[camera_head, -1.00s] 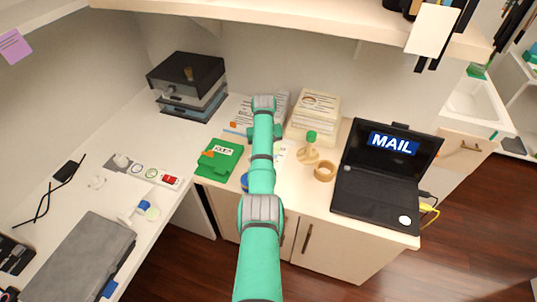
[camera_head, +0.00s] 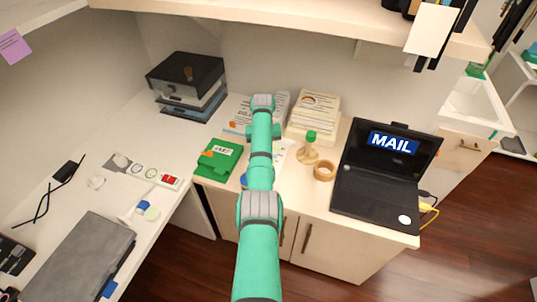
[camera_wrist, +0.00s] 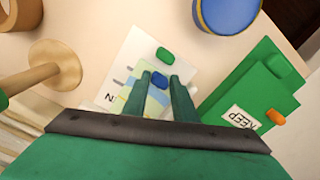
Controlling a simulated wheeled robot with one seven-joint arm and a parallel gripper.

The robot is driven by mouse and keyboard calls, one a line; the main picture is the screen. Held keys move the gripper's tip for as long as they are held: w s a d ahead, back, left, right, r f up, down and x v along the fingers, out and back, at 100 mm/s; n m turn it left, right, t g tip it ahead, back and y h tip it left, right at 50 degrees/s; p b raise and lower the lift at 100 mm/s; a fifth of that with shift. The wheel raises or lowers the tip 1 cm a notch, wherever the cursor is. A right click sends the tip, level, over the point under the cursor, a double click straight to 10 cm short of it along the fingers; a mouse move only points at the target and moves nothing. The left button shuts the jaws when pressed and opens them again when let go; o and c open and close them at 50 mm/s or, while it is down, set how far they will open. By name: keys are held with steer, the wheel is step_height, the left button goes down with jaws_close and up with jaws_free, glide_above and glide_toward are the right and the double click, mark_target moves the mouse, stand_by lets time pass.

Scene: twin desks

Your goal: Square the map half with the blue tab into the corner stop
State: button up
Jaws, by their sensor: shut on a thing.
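My gripper (camera_wrist: 167,92) points down at the worktop, its two green fingers shut on the blue tab (camera_wrist: 159,80). The map half with the blue tab (camera_wrist: 156,100) shows blue, green and yellow patches between the fingers; its near part is hidden by my gripper. A pale sheet with a green tab (camera_wrist: 165,55) lies just beyond it, touching or overlapping; I cannot tell which. In the head view a pale strip of paper (camera_head: 287,147) shows right of my arm, which hides the gripper. I cannot make out the corner stop for certain.
A green folder labelled KEEP (camera_wrist: 258,98) lies to the right in the wrist view. A round blue object (camera_wrist: 228,10) is above, a wooden stand (camera_wrist: 56,65) at left.

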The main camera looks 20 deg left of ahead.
steer(key=shift+w+a+r, duration=0.1)
steer(key=shift+w+a, duration=0.1)
steer(key=shift+a, duration=0.25)
steer(key=shift+w+a+r, duration=0.1)
steer(key=shift+w+a, duration=0.05)
steer(key=shift+a, duration=0.25)
jaws_close()
steer(key=o, duration=1.1)
jaws_free()
steer(key=shift+o, duration=0.2)
steer(key=shift+f, duration=0.15)
steer(key=shift+s+d+f, duration=0.1)
steer(key=shift+d, duration=0.05)
steer(key=shift+d+r, duration=0.2)
steer(key=shift+r, duration=2.25)
steer(key=shift+a+r, duration=0.15)
steer(key=shift+r, duration=0.95)
